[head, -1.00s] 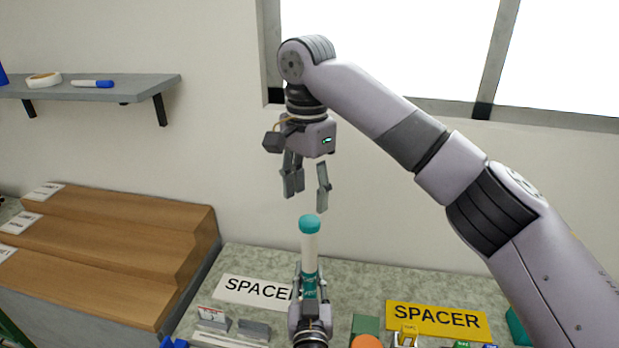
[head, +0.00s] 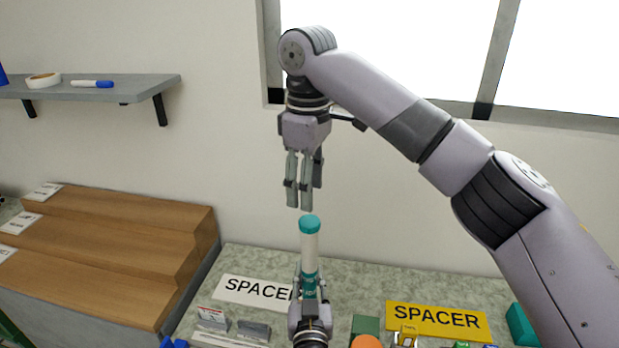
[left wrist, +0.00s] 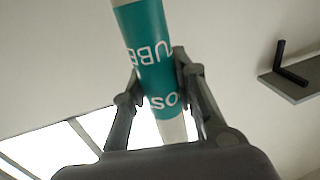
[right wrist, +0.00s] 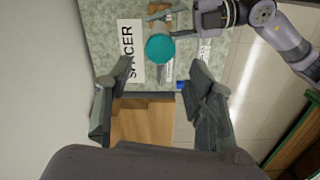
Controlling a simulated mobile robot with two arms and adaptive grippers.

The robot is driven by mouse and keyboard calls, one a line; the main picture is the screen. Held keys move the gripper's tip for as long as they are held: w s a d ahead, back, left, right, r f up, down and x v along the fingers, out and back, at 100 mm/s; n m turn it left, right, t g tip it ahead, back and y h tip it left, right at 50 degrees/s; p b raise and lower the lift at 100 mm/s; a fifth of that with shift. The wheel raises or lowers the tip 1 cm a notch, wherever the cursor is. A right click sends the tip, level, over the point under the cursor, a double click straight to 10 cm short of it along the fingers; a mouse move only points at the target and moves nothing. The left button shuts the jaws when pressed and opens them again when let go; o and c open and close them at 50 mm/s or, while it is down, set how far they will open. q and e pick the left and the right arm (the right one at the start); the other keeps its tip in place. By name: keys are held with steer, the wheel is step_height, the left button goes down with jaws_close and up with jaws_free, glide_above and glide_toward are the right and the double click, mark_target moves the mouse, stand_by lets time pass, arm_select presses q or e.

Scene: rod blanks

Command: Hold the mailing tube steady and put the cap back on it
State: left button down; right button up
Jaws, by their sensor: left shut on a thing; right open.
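The white mailing tube (head: 310,247) with a teal label stands upright in the head view. My left gripper (head: 309,275) is shut on its lower part, and in the left wrist view the tube (left wrist: 152,60) runs between the fingers across its label. The teal cap (head: 309,223) sits at the tube's top end; I cannot tell how firmly it is seated. My right gripper (head: 302,206) is open and empty, pointing down just above the cap, not touching it. In the right wrist view the round cap (right wrist: 160,47) shows beyond and between the open fingertips.
A mottled grey-green table (head: 365,285) lies below, with a white SPACER sign (head: 252,290), a yellow SPACER sign (head: 437,320) and small parts along the front. A stepped wooden rack (head: 110,245) stands at left. A wall shelf (head: 130,90) is above it. Air around the cap is clear.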

mark_target(309, 221)
steer(key=n, duration=0.6)
steer(key=shift+r, duration=0.2)
steer(key=n, duration=0.3)
steer(key=shift+r, duration=0.1)
steer(key=n, duration=0.6)
steer(key=shift+d+r, duration=0.1)
steer(key=shift+r, duration=0.05)
steer(key=n, duration=0.5)
steer(key=shift+r+n, duration=0.15)
steer(key=shift+n, duration=0.15)
steer(key=shift+f, duration=4.05)
steer(key=shift+c, duration=0.2)
